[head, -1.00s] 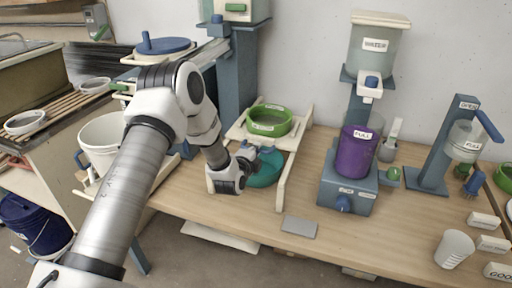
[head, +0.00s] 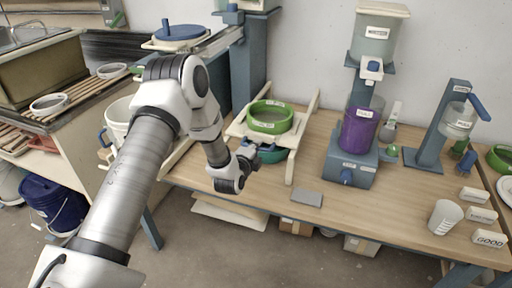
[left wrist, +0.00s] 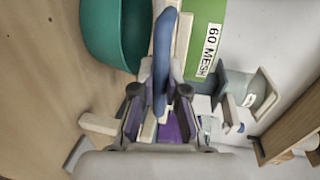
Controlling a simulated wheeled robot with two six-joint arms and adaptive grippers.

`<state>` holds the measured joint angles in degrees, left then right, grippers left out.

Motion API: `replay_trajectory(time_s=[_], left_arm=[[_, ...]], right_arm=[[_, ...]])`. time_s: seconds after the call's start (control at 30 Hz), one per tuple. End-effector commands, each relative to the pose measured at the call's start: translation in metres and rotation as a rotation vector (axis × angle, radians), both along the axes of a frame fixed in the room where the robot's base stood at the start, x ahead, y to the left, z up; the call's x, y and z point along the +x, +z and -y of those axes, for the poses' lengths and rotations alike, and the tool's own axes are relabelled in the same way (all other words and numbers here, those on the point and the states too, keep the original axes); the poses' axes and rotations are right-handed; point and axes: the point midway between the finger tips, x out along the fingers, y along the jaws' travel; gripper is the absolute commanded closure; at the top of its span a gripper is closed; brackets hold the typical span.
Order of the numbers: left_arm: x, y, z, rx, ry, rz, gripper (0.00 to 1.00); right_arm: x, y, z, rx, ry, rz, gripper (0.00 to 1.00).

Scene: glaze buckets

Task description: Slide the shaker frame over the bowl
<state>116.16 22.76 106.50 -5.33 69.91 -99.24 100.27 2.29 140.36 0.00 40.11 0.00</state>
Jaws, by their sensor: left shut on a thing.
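The cream shaker frame (head: 238,131) carries a round green sieve (head: 270,117) between two cream rails on the table. The sieve's "60 MESH" label (left wrist: 208,48) shows in the left wrist view. The teal bowl (head: 270,155) sits on the table under the near side of the frame, only partly covered; its front still shows. The bowl (left wrist: 112,32) also shows at the top left of the left wrist view. My left gripper (head: 250,164) is at the frame's front, beside the bowl, shut on a blue handle (left wrist: 162,55) of the frame. My right gripper is out of view.
Right of the rails lie a grey plate (head: 307,198) and a blue stand with a purple container (head: 358,132). A cream rail (head: 293,165) borders the bowl's right side. The table's front edge is close to my gripper. A white bucket (head: 118,118) stands left.

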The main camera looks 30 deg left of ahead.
Motion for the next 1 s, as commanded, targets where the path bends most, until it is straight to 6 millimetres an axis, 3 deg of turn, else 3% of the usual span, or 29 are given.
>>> replay_trajectory(time_s=[0.07,0.1,0.17,0.57,1.0], left_arm=[[0.0,0.0,0.0,0.0,0.0,-0.001,1.0],[0.0,0.0,0.0,0.0,0.0,-0.001,0.77],[0.0,0.0,0.0,0.0,0.0,-0.001,0.61],[-0.009,0.001,0.002,-0.001,0.001,-0.002,0.61],[-0.103,0.02,0.025,-0.002,0.001,-0.003,0.61]], right_arm=[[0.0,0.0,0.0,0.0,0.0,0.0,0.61],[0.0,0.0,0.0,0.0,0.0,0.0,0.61],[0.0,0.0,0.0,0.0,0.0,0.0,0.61],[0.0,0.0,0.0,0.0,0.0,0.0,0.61],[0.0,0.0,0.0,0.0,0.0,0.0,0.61]])
